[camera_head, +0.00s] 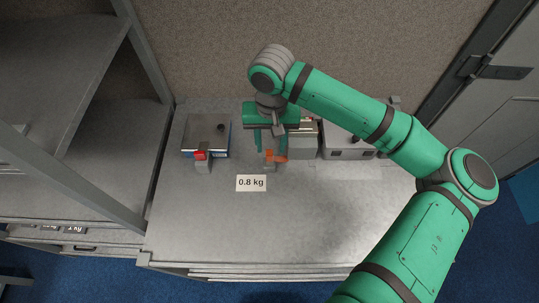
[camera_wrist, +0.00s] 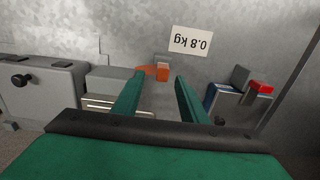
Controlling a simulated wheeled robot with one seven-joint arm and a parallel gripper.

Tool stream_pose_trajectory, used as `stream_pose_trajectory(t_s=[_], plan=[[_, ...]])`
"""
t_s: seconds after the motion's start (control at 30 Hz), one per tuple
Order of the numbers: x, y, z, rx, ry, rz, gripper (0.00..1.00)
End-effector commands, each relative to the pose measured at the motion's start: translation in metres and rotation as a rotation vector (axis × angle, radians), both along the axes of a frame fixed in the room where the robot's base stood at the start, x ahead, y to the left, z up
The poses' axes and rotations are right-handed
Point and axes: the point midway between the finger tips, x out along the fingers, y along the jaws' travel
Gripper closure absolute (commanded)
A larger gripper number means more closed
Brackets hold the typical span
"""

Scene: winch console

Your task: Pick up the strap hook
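An orange piece, which looks like the strap hook (camera_head: 281,157), sits near the middle of the metal worktop. Its shape is small and partly hidden by my gripper in the head view. In the wrist view the orange piece (camera_wrist: 162,72) shows between and just beyond the fingertips. My gripper (camera_head: 268,150) points down over it with its two green fingers apart. In the wrist view my gripper (camera_wrist: 160,78) is open, with a clear gap between the fingers. I cannot tell whether either finger touches the orange piece.
A "0.8 kg" label (camera_head: 251,183) lies on the worktop (camera_head: 290,220). A blue-sided box with a dark knob (camera_head: 207,133) and a red-topped grey block (camera_head: 201,156) stand left. Grey boxes (camera_head: 346,141) stand right. A shelf post (camera_head: 90,180) borders the left. The front worktop is clear.

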Motion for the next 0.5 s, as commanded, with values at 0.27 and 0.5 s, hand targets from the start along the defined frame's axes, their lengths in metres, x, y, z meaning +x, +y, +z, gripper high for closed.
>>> stream_pose_trajectory(t_s=[0.27,0.5], plan=[[-0.002,0.003,-0.037,-0.002,0.001,-0.003,0.61],[-0.002,0.003,-0.043,-0.001,0.001,-0.002,0.61]])
